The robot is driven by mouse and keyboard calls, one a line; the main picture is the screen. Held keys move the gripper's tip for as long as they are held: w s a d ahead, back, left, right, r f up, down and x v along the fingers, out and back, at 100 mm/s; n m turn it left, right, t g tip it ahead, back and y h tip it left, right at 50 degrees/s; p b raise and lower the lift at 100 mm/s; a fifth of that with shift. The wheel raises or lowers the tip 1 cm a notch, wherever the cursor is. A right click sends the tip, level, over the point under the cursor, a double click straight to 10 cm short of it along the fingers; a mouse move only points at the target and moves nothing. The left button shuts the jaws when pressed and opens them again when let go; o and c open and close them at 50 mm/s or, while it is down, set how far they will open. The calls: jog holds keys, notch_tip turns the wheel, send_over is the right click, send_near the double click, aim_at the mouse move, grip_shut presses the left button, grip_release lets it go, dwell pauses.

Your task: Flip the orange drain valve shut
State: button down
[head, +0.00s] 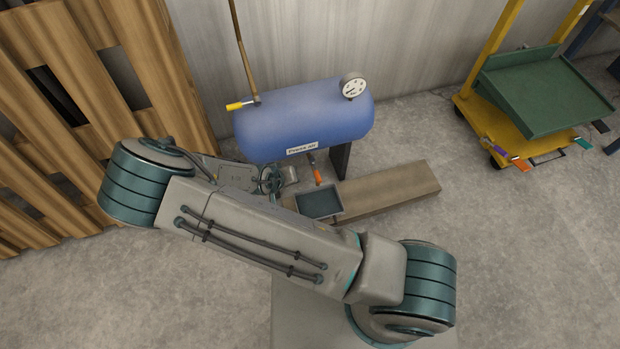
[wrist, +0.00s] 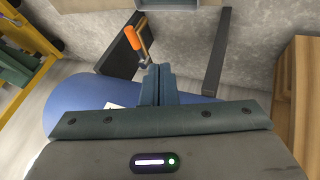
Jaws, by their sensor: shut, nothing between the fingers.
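The orange drain valve handle (head: 318,176) hangs below the front underside of the blue tank (head: 300,118), pointing down toward the tray. In the wrist view the orange handle (wrist: 133,38) sits just beyond and left of my fingertips, on a small metal stem. My gripper (wrist: 158,70) is shut and empty, with its two fingers together. In the head view my gripper (head: 289,177) is left of the handle, partly hidden by my arm.
A dark tray (head: 320,203) lies under the valve, by a wooden beam (head: 400,190). A black tank leg (head: 341,160) stands beside the valve. A yellow lever (head: 238,105) is on the tank's left pipe. Wooden pallets (head: 60,110) stand left.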

aim_at(316, 172)
jog(key=w+d+f+b, duration=0.5)
jog(key=d+f+b, duration=0.1)
jog(key=f+b, duration=0.1)
jog(key=shift+d+f, duration=0.2)
jog(key=shift+f, duration=0.3)
dwell(0.4)
